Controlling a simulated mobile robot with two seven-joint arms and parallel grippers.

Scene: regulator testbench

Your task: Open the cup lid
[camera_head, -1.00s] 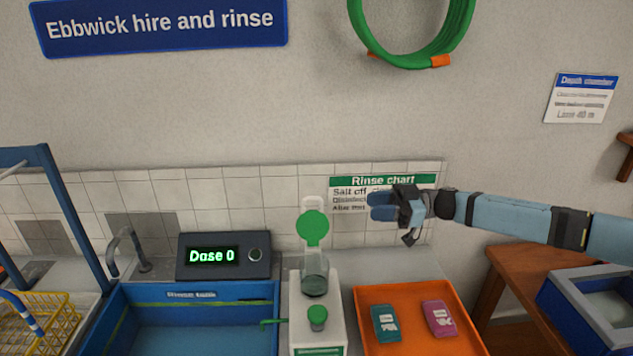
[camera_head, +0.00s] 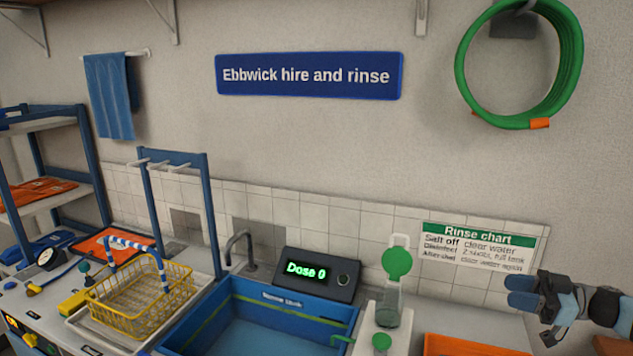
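A clear cup (camera_head: 388,312) stands on a white dispenser unit (camera_head: 370,336) right of the blue sink. A round green lid (camera_head: 397,262) shows face-on above the cup's mouth, in front of a pale upright piece. I cannot tell whether it is joined to the cup. A green knob (camera_head: 381,342) sits low on the unit's front. My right gripper (camera_head: 513,291) is to the right of the cup, clear of it, with its blue fingers pointing left. They look close together, but their gap is unclear. I see nothing held. My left gripper is out of view.
A blue rinse sink (camera_head: 208,310) and a display reading "Dose 0" (camera_head: 306,270) are left of the cup. A yellow wire basket (camera_head: 150,318) stands farther left. An orange tray (camera_head: 450,345) lies between the unit and my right arm. A rinse chart (camera_head: 480,248) hangs behind.

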